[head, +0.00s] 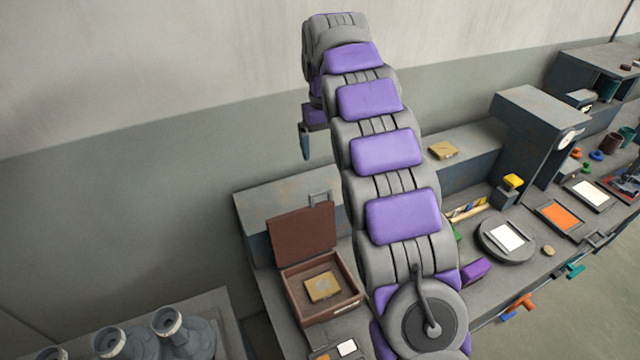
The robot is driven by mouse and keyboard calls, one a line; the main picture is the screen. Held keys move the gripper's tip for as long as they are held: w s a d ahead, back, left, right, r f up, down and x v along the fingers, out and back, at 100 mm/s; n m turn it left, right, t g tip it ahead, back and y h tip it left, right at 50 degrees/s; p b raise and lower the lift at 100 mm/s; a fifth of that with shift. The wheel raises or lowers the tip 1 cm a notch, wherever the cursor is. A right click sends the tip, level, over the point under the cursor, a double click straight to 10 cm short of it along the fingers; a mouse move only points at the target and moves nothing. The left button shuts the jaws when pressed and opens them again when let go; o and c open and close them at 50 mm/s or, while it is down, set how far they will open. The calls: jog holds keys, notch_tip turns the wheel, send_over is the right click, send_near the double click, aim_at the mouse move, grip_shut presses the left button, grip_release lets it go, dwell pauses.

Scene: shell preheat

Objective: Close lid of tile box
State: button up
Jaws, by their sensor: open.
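The tile box (337,312) is a brown, open-topped box on the bench, left of my arm. Its reddish-brown lid (300,235) stands raised at the back edge. A yellowish tile (322,288) lies inside the box. A small grey metal loop (320,198) shows at the lid's top right. My gripper (305,148) hangs from the end of my arm, pointing down, above and behind the lid in the picture and apart from it. It is open; its fingers look small and nothing shows between them.
A grey ledge (262,208) runs behind the box. Another yellowish tile (443,150) lies on it to the right. A round plate with a white card (507,237), an orange tray (560,217) and coloured tools fill the bench's right side. Grey bottles (172,325) stand lower left.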

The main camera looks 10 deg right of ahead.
jog(key=p, duration=0.1)
send_over(320, 191)
jog(key=f, duration=0.1)
jog(key=shift+n, duration=0.4)
notch_tip(320, 191, down, 18)
jog(key=shift+w+r+b, duration=0.1)
jog(key=shift+b, duration=0.25)
jog(key=shift+c, duration=0.5)
jog(key=c, duration=1.3)
